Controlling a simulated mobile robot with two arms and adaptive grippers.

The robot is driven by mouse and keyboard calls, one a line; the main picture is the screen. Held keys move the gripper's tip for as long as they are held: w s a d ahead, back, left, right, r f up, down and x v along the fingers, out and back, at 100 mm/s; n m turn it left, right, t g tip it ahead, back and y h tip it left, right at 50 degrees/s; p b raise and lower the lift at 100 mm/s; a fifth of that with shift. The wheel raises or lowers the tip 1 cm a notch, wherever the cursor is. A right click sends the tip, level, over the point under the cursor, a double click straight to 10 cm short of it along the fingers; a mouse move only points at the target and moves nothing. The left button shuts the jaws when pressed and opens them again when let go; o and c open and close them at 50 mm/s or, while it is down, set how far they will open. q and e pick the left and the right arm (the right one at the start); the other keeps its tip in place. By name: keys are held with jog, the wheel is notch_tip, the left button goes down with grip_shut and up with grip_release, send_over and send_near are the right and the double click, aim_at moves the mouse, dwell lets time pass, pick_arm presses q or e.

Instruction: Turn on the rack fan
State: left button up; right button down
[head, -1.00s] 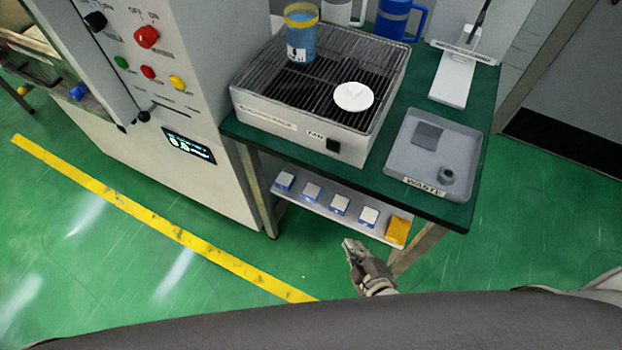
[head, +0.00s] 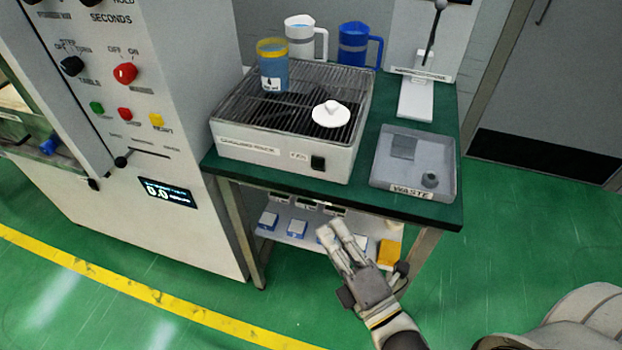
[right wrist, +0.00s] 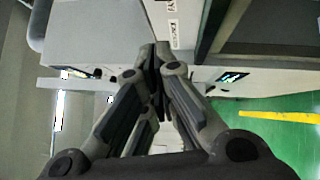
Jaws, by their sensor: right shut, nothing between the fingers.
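The rack (head: 240,148) is a light box with a dark wire grille on top, standing on the green bench. My right gripper (head: 332,232) is shut and empty. In the head view it shows below the switch, in front of the lower shelf, apart from the rack. Its closed fingers also show in the right wrist view (right wrist: 157,52). My left gripper is not in view.
On the grille stand a blue cup with a yellow rim (head: 273,70) and a white lid (head: 331,114). A waste tray (head: 378,176) lies to the right on the bench (head: 420,208). A control cabinet (head: 190,235) stands to the left. Small boxes lie on the lower shelf.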

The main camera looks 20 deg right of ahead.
aim_at(318, 164)
jog(key=shift+w, duration=0.1)
jog(key=d+p+x, duration=0.2)
jog(key=p+x, duration=0.1)
jog(key=x, duration=0.9)
jog(key=shift+w+d, duration=0.4)
jog(key=shift+w, duration=0.2)
jog(key=shift+r, duration=0.15)
jog(key=shift+p, duration=0.3)
